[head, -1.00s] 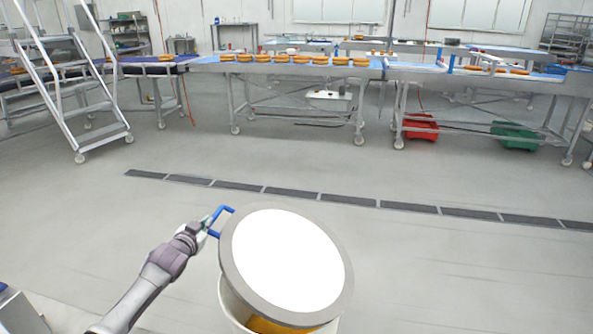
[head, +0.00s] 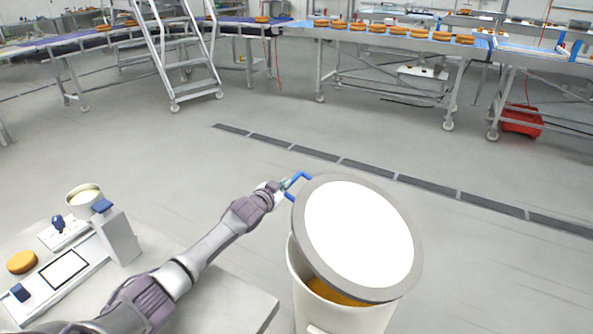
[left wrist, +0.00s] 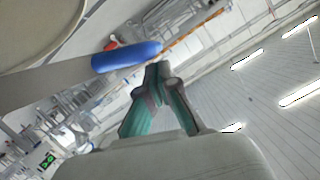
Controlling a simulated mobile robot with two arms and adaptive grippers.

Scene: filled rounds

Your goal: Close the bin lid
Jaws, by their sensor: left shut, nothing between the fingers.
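A white bin (head: 312,300) stands at the lower right of the head view, with something orange-yellow inside. Its round lid (head: 358,233), white with a grey rim, is tilted partly open, leaving a gap at the front. A blue handle (head: 300,179) juts from the lid's upper left edge; it also shows as a blue bar in the left wrist view (left wrist: 127,57). My left gripper (head: 281,187) is at the handle, shut and empty. In the left wrist view its fingertips (left wrist: 166,76) meet just beside the bar; I cannot tell whether they touch it. My right gripper is out of view.
A table (head: 235,300) at lower left, under my left arm, holds an orange round (head: 22,262), a white cup (head: 85,199) and a scale-like device (head: 118,235). A floor drain (head: 368,170) runs behind the bin. Conveyors and a ladder (head: 180,60) stand far back. Floor around the bin is clear.

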